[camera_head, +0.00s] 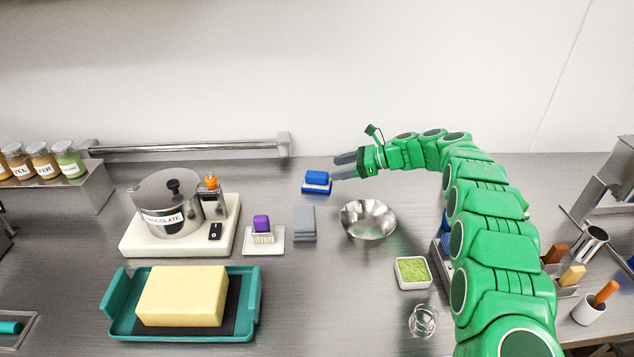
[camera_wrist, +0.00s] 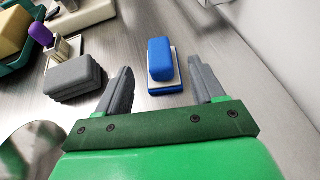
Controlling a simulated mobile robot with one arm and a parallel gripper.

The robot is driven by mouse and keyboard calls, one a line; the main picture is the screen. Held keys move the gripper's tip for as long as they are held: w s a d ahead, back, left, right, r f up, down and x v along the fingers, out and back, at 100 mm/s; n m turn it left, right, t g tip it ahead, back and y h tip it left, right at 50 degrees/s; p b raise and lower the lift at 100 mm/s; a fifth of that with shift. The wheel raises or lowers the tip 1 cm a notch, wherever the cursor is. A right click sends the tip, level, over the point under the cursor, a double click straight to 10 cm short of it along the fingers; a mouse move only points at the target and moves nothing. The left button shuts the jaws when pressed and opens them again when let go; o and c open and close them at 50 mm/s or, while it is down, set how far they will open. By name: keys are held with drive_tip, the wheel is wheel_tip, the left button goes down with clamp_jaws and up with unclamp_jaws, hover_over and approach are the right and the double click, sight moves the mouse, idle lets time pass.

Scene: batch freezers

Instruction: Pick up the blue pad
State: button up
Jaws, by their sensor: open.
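The blue pad (camera_head: 317,177) rests on a small white and blue base (camera_head: 316,188) on the steel counter, near the back wall. In the wrist view the blue pad (camera_wrist: 160,59) stands on its base (camera_wrist: 163,86), ahead of and between the two finger lines. My gripper (camera_head: 339,166) reaches in from the right, with its grey fingers just right of the pad. In the wrist view my gripper (camera_wrist: 160,82) is open and empty, its fingers apart on either side of the pad's base. I cannot tell whether either finger touches it.
A grey block (camera_head: 304,223) and a metal bowl (camera_head: 368,219) lie nearer the front. A purple-handled brush (camera_head: 262,224) stands on a white tray to the left. The chocolate pot (camera_head: 168,203) is further left. The counter behind the pad is clear up to the wall.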

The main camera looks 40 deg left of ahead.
sight(320, 173)
drive_tip(key=shift+f+x, duration=0.15)
drive_tip(key=shift+x, duration=1.9)
drive_tip(key=shift+f+x, duration=0.1)
drive_tip(key=shift+x, duration=2)
drive_tip(key=shift+d, duration=0.15)
drive_tip(key=shift+c, duration=0.3)
drive_tip(key=c, duration=1)
drive_tip(key=shift+r, duration=0.15)
drive_tip(key=shift+c, duration=0.2)
